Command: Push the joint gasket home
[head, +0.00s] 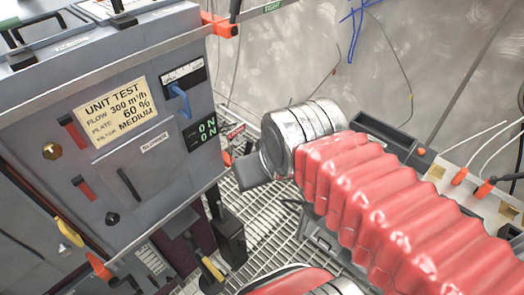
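A silver ribbed metal collar (303,132) sits at mid-picture, right of the grey cabinet. A red corrugated duct (390,215) meets its right side and runs down to the lower right. I cannot make out a separate gasket at this joint; the red duct end covers the seam. A dark grey lever-like part (250,172) sticks out at the collar's left. My gripper is not in view, so its relation to the joint does not show.
The grey cabinet (160,145) with a "UNIT TEST" label (116,112) fills the left. A steel grating floor (262,222) lies between cabinet and duct. Another red and silver part (300,284) is cut off at the bottom. Cables (490,135) hang at the right.

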